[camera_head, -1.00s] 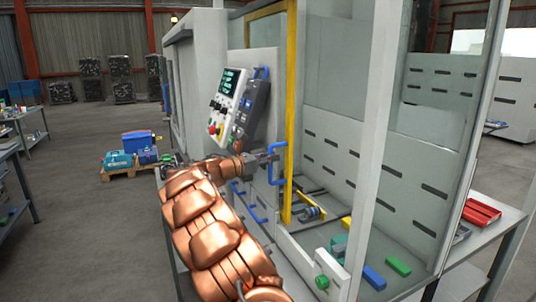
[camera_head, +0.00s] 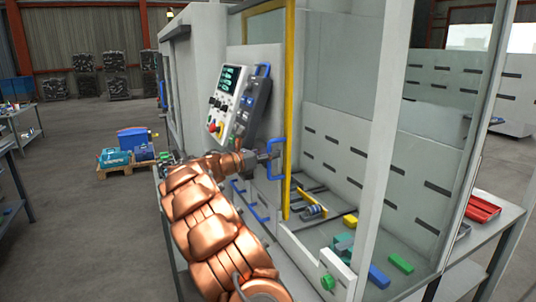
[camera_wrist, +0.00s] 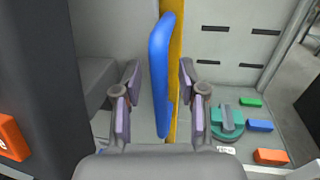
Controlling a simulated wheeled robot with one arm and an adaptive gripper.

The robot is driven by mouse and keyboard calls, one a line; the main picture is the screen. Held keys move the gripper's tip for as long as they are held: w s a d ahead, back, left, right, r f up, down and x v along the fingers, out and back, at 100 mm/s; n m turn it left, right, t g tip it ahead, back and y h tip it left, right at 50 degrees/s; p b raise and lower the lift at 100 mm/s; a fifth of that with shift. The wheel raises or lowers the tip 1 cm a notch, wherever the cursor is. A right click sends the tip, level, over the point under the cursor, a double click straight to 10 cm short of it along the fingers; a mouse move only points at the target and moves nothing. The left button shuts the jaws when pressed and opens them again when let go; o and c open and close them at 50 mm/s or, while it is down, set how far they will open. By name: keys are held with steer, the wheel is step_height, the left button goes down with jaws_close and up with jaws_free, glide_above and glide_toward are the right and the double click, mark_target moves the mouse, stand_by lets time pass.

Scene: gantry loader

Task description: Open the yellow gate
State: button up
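The yellow gate (camera_head: 289,110) is a tall yellow frame on the front of the grey machine. A blue handle (camera_head: 283,158) is fixed to its upright edge. In the wrist view the handle (camera_wrist: 161,75) runs nearly upright in front of the yellow frame (camera_wrist: 176,45). My gripper (camera_head: 270,156) is at the handle. In the wrist view my gripper (camera_wrist: 159,78) is open, with one finger on each side of the handle and visible gaps between.
A control panel (camera_head: 229,102) with buttons is left of the gate. Another blue handle (camera_head: 249,203) sits lower on the machine. Green (camera_head: 401,262) and blue (camera_head: 378,277) blocks lie inside at right. A red tray (camera_head: 481,209) is on the side table.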

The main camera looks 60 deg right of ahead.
steer(key=v, duration=1.2)
stand_by(0.5)
steer(key=shift+r, duration=0.1)
steer(key=s+a+f+m+y, duration=0.4)
steer(key=s+a+m+y, duration=0.35)
steer(key=s+a, duration=0.7)
steer(key=s+a+f+m+t+y, duration=0.1)
steer(key=s+a+f+m+y, duration=0.1)
steer(key=a, duration=0.9)
steer(key=s+a+f+m+t+y, duration=0.1)
steer(key=s+a+f+y, duration=0.3)
steer(key=s+a, duration=0.5)
steer(key=s+a+f+m+t+y, duration=0.1)
steer(key=s+a+f+m+y, duration=0.2)
steer(key=a, duration=0.9)
steer(key=s+f+m, duration=0.1)
steer(key=s+f, duration=0.2)
steer(key=f, duration=0.1)
steer(key=shift+s+a+t+y, duration=0.15)
steer(key=shift+a+t+y, duration=0.15)
steer(key=shift+t+y, duration=0.1)
